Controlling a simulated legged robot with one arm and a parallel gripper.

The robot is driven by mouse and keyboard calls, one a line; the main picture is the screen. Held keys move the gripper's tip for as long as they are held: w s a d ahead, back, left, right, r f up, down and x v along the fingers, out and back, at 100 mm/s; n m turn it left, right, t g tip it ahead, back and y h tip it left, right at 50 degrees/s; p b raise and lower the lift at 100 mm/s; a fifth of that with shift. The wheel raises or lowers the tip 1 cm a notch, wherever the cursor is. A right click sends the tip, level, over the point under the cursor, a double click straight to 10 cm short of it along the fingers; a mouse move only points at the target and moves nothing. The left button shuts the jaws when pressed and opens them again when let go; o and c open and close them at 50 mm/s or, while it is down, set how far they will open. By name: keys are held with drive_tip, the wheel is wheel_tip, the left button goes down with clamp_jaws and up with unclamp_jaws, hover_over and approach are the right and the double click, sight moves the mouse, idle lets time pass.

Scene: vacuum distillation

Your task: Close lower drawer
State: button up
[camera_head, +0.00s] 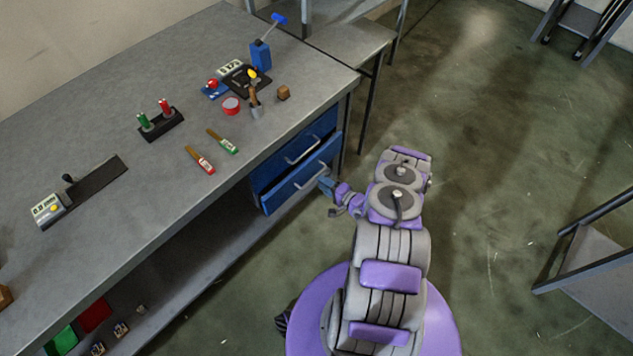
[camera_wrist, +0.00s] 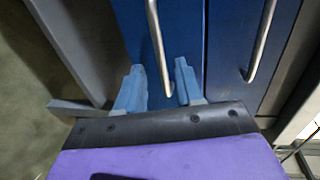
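The lower blue drawer (camera_head: 296,194) is under the right end of the workbench, with a metal handle (camera_head: 310,175). It appears to stand slightly out from the upper drawer; how far is hard to tell. My gripper (camera_head: 326,185) is close in front of its right part. In the wrist view, which is turned sideways, my gripper (camera_wrist: 158,85) is open. Its two blue fingers are apart, with the end of a drawer handle (camera_wrist: 157,45) showing between them. I cannot tell whether they touch the drawer front.
The upper blue drawer (camera_head: 290,155) has its own handle (camera_head: 302,150). The workbench (camera_head: 120,120) carries switches, brushes and small tools. A bench leg (camera_head: 369,110) stands right of the drawers. Open floor (camera_head: 490,180) lies to the right, with a metal frame (camera_head: 590,240) beyond it.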

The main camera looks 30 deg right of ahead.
drive_tip(key=shift+b+x, duration=0.45)
drive_tip(key=shift+x, duration=1.7)
drive_tip(key=shift+d, duration=0.4)
drive_tip(key=c, duration=0.5)
drive_tip(key=shift+a, duration=0.15)
clamp_jaws()
drive_tip(key=shift+a, duration=0.2)
drive_tip(key=shift+s, duration=0.1)
